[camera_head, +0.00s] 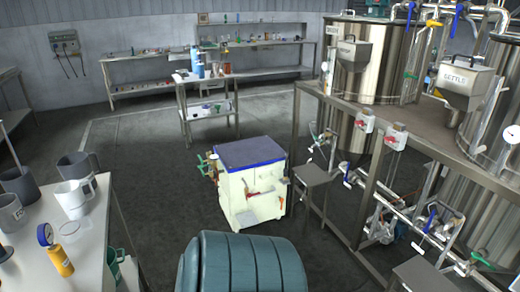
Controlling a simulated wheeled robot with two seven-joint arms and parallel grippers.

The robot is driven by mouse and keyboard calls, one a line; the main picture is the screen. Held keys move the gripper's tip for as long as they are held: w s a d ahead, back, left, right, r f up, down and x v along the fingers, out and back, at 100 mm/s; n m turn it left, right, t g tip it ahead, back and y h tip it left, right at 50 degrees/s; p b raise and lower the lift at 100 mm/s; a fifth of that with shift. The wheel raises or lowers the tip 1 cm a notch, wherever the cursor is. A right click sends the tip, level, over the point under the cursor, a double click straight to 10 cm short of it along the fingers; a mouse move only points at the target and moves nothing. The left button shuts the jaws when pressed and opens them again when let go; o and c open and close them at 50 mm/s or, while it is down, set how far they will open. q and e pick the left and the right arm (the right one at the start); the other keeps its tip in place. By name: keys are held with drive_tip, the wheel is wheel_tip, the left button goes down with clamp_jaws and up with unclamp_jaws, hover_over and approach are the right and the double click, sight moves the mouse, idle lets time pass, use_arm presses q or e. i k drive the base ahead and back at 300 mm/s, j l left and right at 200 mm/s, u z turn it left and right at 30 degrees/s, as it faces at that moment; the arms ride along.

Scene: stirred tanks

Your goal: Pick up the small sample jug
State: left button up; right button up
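Several jugs stand on the white table (95,225) at the left. A smaller grey jug (10,213) with markings is at the left edge of the picture, partly cut off. A green handled vessel (114,262) shows beside the table's right edge, partly hidden. I cannot tell for certain which is the small sample jug. Neither of my grippers is in view.
A teal ribbed barrel (250,265) is at the bottom centre. A white cabinet with blue top (250,153) stands mid-floor. Steel tanks (372,75) on a frame fill the right. Floor between table and cabinet is clear.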

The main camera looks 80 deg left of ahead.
sight(67, 225)
drive_tip(key=u, duration=4)
drive_tip(key=i+l+z, duration=0.1)
drive_tip(key=l, duration=0.25)
drive_tip(key=i+l+z, duration=0.25)
drive_tip(key=l, duration=0.4)
drive_tip(key=i, duration=0.1)
